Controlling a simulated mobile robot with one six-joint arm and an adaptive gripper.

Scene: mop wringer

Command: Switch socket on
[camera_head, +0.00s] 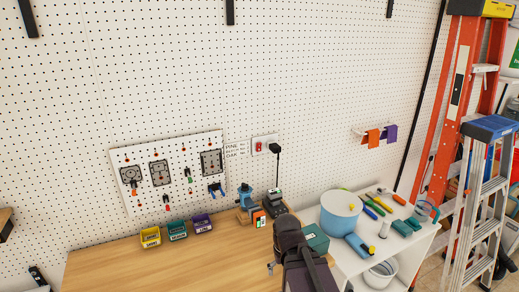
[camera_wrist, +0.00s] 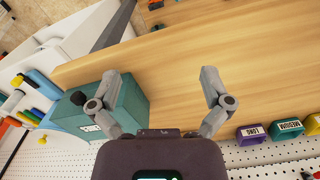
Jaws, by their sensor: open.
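A white wall socket (camera_head: 266,139) is on the pegboard, above the back of the wooden bench, in the head view. It has a red rocker switch (camera_head: 259,147) on its left and a black plug (camera_head: 274,148) on its right, with a dark cord. The rocker's position is too small to tell. In the wrist view my gripper (camera_wrist: 160,76) is open and empty above the bench, its two grey fingers spread wide. In the head view my dark arm is at the bottom, below and apart from the socket. The socket does not show in the wrist view.
A teal box (camera_wrist: 128,104) sits by the left finger in the wrist view. Yellow (camera_head: 150,237), teal (camera_head: 177,230) and purple (camera_head: 202,223) bins line the bench's back. Small devices (camera_head: 272,203) stand below the socket. The left bench top (camera_head: 150,272) is clear.

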